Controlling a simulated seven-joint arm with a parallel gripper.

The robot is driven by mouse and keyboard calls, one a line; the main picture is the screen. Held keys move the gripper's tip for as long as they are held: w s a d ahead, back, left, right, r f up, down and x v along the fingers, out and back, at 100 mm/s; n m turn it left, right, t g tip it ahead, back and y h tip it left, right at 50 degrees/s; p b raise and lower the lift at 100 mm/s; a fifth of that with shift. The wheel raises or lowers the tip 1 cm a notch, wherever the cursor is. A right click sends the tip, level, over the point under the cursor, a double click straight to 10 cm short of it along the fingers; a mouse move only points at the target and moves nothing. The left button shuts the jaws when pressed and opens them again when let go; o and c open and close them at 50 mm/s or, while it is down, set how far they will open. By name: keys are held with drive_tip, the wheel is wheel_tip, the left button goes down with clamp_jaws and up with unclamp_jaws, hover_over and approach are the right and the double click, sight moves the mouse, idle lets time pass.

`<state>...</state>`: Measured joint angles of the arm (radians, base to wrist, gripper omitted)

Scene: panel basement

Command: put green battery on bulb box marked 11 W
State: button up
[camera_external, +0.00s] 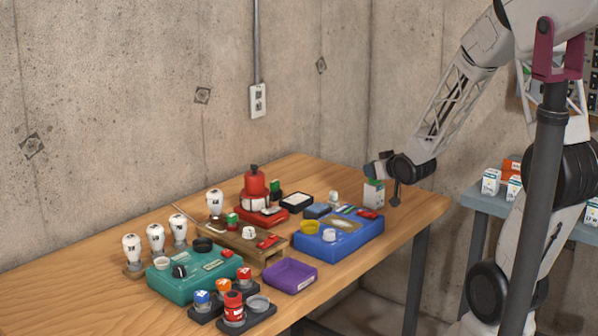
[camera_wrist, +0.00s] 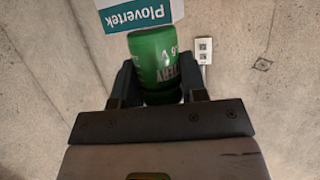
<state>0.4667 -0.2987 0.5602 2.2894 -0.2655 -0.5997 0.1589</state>
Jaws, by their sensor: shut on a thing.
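My gripper (camera_wrist: 160,90) is shut on a green battery (camera_wrist: 157,58) with white lettering, which sits between the fingers in the wrist view. A box with a teal panel reading "Plovertek" (camera_wrist: 135,14) shows just beyond the battery; I cannot tell if they touch. In the external view my gripper (camera_external: 378,167) is over the right end of the wooden table, just above a small white and green box (camera_external: 374,194). No 11 W marking is readable on any box.
The wooden table (camera_external: 345,288) holds a blue case (camera_external: 345,243), a teal case (camera_external: 195,284), a purple tray (camera_external: 288,277), a red lantern (camera_external: 255,185) and several white bulbs (camera_external: 132,247). More small boxes (camera_external: 491,181) stand on a grey bench at right. A wall outlet (camera_wrist: 204,50) is behind.

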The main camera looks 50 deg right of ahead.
drive_tip(key=shift+f, duration=0.15)
drive_tip(key=o, duration=1)
drive_tip(key=shift+s+r, duration=0.1)
drive_tip(key=shift+r, duration=0.1)
drive_tip(key=shift+s+a+r, duration=0.1)
drive_tip(key=shift+s, duration=0.05)
drive_tip(key=v, duration=0.7)
